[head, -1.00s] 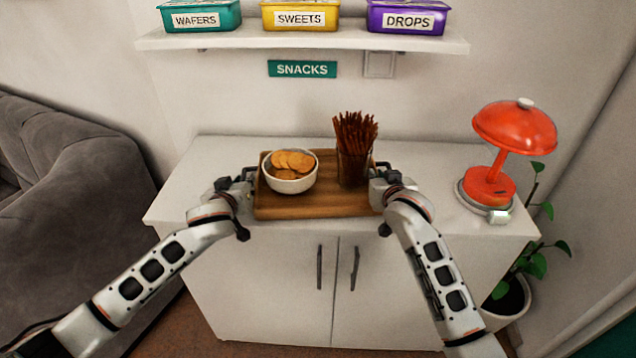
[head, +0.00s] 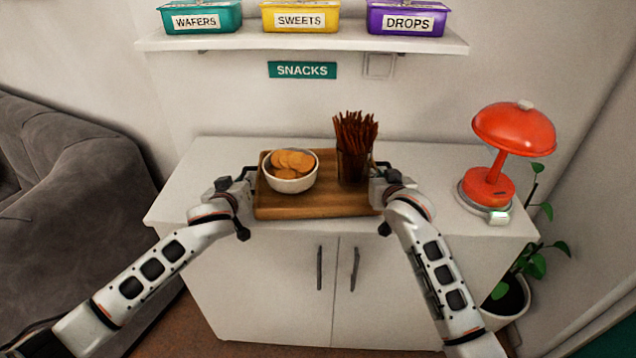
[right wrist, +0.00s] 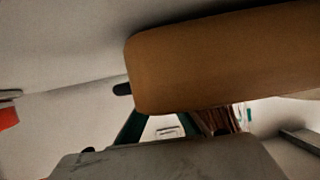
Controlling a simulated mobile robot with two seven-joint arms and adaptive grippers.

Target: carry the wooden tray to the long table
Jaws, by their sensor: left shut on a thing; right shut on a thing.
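The wooden tray (head: 310,207) is at the front middle of the white cabinet top in the head view. I cannot tell whether it rests on the top or is slightly above it. It carries a white bowl (head: 291,184) of round crackers at left and a dark glass (head: 353,168) of pretzel sticks at right. My left gripper (head: 250,180) is shut on the tray's left side. My right gripper (head: 376,180) is shut on its right side. The tray's brown side (right wrist: 220,65) fills much of the right wrist view. The long table is not in view.
A red lamp (head: 513,130) stands on the right of the white cabinet (head: 440,165). A wall shelf (head: 300,42) with labelled tins hangs above. A grey sofa (head: 80,190) is at left. A potted plant (head: 512,298) stands at the cabinet's right.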

